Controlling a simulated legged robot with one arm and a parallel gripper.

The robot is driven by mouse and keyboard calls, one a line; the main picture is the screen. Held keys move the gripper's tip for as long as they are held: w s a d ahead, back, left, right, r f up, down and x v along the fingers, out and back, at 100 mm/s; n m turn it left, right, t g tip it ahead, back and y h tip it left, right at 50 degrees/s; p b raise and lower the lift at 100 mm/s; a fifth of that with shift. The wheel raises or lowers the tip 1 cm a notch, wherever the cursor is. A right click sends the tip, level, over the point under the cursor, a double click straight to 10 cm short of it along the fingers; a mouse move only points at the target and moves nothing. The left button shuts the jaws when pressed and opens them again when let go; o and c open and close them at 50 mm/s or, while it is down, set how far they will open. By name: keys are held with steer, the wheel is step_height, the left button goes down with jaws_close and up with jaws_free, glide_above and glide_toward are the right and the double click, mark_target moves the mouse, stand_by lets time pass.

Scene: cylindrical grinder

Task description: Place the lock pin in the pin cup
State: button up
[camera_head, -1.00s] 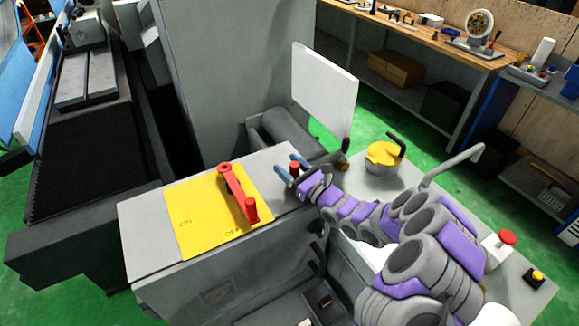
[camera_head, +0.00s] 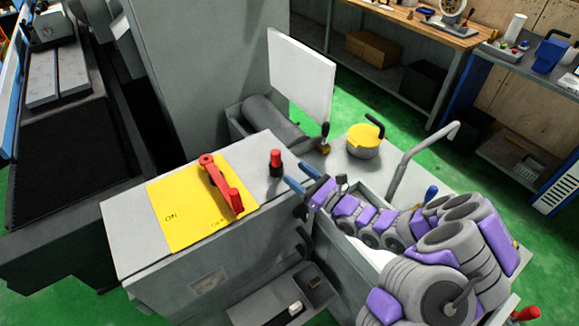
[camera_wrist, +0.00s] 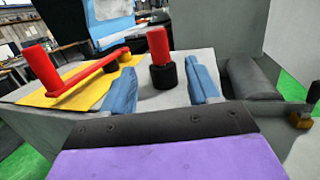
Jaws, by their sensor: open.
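The red lock pin (camera_head: 276,157) stands upright on the grey cabinet top, to the right of the yellow plate. Its lower end is in or on a black round base (camera_head: 276,171); I cannot tell whether this base is the pin cup or part of the pin. My gripper (camera_head: 302,177) is open and empty, with its blue fingers just right of the pin. In the wrist view, the pin (camera_wrist: 158,45) and black base (camera_wrist: 163,75) show beyond the gap between the open fingers (camera_wrist: 161,88). No separate cup is clear to me.
A yellow ON/OFF plate (camera_head: 168,222) with a red lever (camera_head: 222,185) lies left of the pin. A white panel (camera_head: 300,75) and grey cylinder (camera_head: 268,118) stand behind. A yellow-lidded pot (camera_head: 364,142) and bent grey pipe (camera_head: 405,165) are at right.

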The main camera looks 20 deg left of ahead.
steer(key=shift+s+d+f, duration=0.1)
steer(key=shift+s+d, duration=0.1)
steer(key=shift+d, duration=0.2)
steer(key=s+a+r+n+g, duration=0.2)
steer(key=s+r+n+g, duration=0.5)
steer(key=s+r+n, duration=0.15)
steer(key=s+a+r+n+g, duration=0.2)
steer(key=s+r+n+g, duration=0.5)
steer(key=s, duration=0.3)
steer(key=s+d+f+n+h, duration=0.2)
steer(key=s+d+n+h, duration=0.5)
steer(key=s+d+h, duration=0.55)
steer(key=s+d+t+h, duration=0.1)
steer(key=s+d+h, duration=0.1)
steer(key=d, duration=0.6)
steer(key=s+d+f+t+h, duration=0.1)
steer(key=s+d+t+h, duration=0.1)
steer(key=s+d, duration=0.3)
steer(key=d+h, duration=0.1)
steer(key=d, duration=0.3)
steer(key=shift+d+n+t, duration=0.25)
steer(key=shift+n+t, duration=0.05)
steer(key=shift+n, duration=0.05)
steer(key=shift+a, duration=0.1)
